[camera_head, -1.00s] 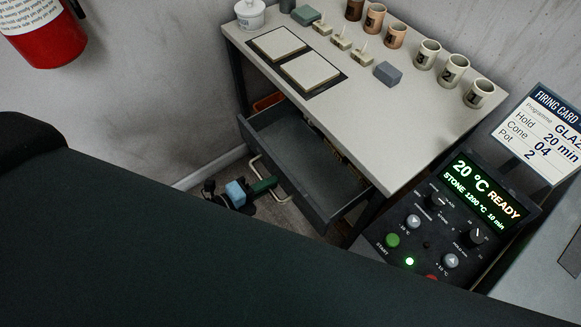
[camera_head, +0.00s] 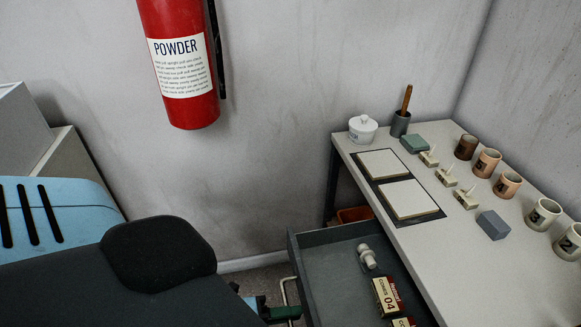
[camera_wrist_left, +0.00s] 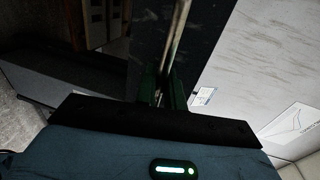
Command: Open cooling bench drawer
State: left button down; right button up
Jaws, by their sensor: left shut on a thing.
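The cooling bench (camera_head: 440,255) stands at the right in the head view. Its grey drawer (camera_head: 335,290) is pulled out from under the top, and its inside shows. A metal bar handle (camera_head: 285,290) is on the drawer's front; it also shows in the left wrist view (camera_wrist_left: 177,40). My left gripper (camera_head: 281,313) is shut on the handle at the bottom edge of the head view. Its green fingers (camera_wrist_left: 163,88) sit around the bar in the left wrist view. My right gripper is not in view.
The drawer holds a white knobbed piece (camera_head: 368,257) and boxes marked 04 (camera_head: 387,297). On the bench stand tile boards (camera_head: 408,198), several numbered cups (camera_head: 487,162) and a lidded jar (camera_head: 362,129). A red extinguisher (camera_head: 180,65) hangs on the wall.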

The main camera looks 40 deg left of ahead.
pick_arm(q)
jog(key=c, duration=1.6)
grip_release()
jog(key=b+v, duration=0.1)
jog(key=v, duration=0.7)
jog(key=shift+w, duration=0.1)
